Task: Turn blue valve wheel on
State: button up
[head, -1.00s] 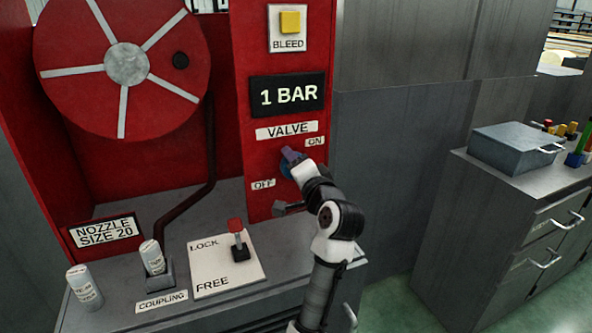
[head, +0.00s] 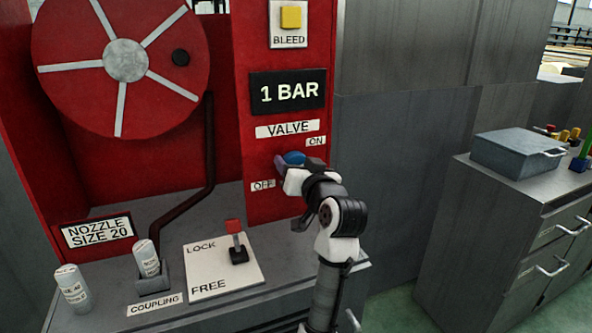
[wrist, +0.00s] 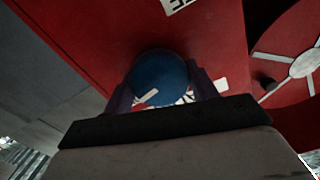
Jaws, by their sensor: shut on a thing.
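The blue valve wheel (head: 293,158) sits on the red panel below the VALVE label (head: 287,129). The ON label (head: 316,141) is to its upper right and the OFF label (head: 263,185) to its lower left. My gripper (head: 284,163) reaches it from the lower right and is shut on it. In the wrist view the blue wheel (wrist: 158,78) lies between the two dark purple fingers of my gripper (wrist: 160,90), one on each side. A pale mark shows on the wheel's face. My gripper hides the wheel's lower part in the head view.
The display (head: 288,92) above reads 1 BAR, with the yellow BLEED button (head: 291,17) over it. A red-topped lever (head: 235,238) stands on the LOCK/FREE plate (head: 222,266), close to my arm. A red hose reel (head: 160,90) is at the left.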

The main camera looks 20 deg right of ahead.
jog(key=shift+f+n, duration=0.15)
jog(key=shift+n, duration=0.45)
jog(key=o, duration=1)
jog(key=shift+s, duration=0.15)
jog(key=s+b, duration=0.1)
jog(key=s, duration=0.5)
jog(key=s+b, duration=0.2)
jog(key=s, duration=0.5)
jog(key=shift+s+d, duration=0.2)
jog(key=shift+s, duration=0.1)
